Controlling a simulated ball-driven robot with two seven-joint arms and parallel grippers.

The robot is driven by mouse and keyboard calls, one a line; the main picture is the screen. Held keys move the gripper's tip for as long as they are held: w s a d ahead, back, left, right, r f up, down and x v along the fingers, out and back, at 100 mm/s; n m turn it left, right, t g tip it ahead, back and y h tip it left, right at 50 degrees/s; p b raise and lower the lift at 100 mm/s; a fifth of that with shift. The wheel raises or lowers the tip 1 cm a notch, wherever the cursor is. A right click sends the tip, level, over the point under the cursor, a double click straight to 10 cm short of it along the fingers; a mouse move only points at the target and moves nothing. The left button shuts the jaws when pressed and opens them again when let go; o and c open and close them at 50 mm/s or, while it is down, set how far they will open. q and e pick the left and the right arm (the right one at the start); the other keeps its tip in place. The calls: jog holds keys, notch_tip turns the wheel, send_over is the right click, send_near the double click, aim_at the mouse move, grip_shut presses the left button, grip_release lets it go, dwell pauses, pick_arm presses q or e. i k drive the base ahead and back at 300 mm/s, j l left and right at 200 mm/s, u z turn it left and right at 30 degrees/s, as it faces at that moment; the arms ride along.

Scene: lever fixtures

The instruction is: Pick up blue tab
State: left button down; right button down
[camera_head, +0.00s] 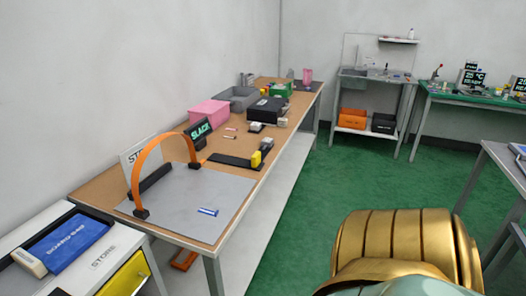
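A small blue tab (208,211) with a pale marking lies flat on the grey mat (190,229), near the mat's right side. Nothing touches it. An orange arch (153,147) on dark feet stands at the mat's left and back, apart from the tab. Neither of my grippers shows; a gold, ribbed part at the lower right seems to be my own body.
Pink bin (208,113), grey bin (240,97), black box (265,108) and SLACK display (200,130) stand farther back. Green floor (320,190) is clear right of the bench.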

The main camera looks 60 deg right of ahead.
aim_at(203, 210)
jog(key=z, duration=1.5)
jog(key=i+l+u, duration=0.1)
jog(key=u, duration=1.3)
jog(key=l+u, duration=0.4)
jog(key=l, duration=0.15)
jog(key=l+u, duration=0.4)
jog(key=l, duration=0.15)
jog(key=l+u, duration=0.4)
jog(key=l, duration=0.15)
jog(key=k+l+u, duration=0.15)
jog(key=l+u, duration=0.25)
jog(key=l, duration=0.1)
